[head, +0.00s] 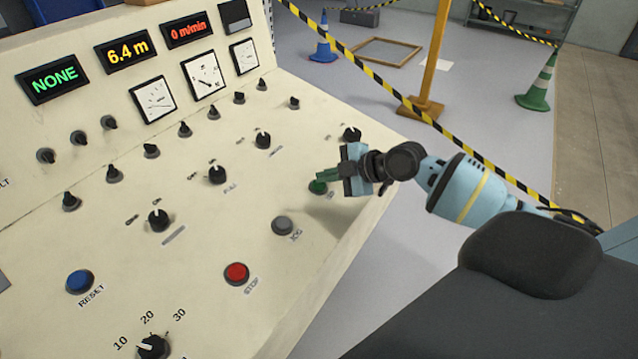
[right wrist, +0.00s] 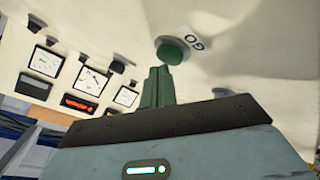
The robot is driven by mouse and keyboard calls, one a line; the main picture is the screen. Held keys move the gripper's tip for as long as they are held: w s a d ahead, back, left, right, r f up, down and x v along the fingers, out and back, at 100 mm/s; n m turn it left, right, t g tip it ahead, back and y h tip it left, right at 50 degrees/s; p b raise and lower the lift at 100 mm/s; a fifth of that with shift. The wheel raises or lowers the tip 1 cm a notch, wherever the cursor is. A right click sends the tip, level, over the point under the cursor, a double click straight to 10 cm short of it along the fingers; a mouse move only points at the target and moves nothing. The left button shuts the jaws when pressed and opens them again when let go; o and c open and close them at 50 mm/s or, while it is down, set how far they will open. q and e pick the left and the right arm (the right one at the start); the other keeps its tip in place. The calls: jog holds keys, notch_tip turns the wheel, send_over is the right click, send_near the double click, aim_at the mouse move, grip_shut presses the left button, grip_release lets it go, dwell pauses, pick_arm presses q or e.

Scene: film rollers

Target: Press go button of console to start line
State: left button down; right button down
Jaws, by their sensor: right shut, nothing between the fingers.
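The cream console (head: 200,310) fills the left of the head view. Its green GO button (head: 317,187) is on the sloping panel near the right edge. My right gripper (head: 322,175) is above and beside the button, its green fingers shut and empty, partly overlapping it in view. In the right wrist view the GO button (right wrist: 171,50), with its GO label, lies just beyond the shut fingertips (right wrist: 157,72). I cannot tell whether they touch. My left gripper is not in view.
A grey button (head: 282,226), red STOP button (head: 236,273) and blue RESET button (head: 79,281) are on the same panel. Several black knobs stand around. The displays read NONE, 6.4 m and 0 m/min. Striped barrier tape (head: 385,88) runs behind my right arm.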

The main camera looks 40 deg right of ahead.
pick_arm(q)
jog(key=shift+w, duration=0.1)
pick_arm(e)
jog(key=shift+f, duration=0.1)
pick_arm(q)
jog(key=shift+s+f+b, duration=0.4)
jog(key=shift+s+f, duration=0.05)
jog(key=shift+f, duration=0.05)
pick_arm(e)
jog(key=shift+w+f, duration=0.1)
jog(key=shift+f, duration=0.3)
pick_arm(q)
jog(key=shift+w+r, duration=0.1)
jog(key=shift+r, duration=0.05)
pick_arm(e)
jog(key=shift+r, duration=0.15)
dwell(0.3)
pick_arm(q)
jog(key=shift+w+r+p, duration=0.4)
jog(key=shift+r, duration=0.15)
pick_arm(e)
jog(key=shift+s+r, duration=0.2)
jog(key=shift+r, duration=0.5)
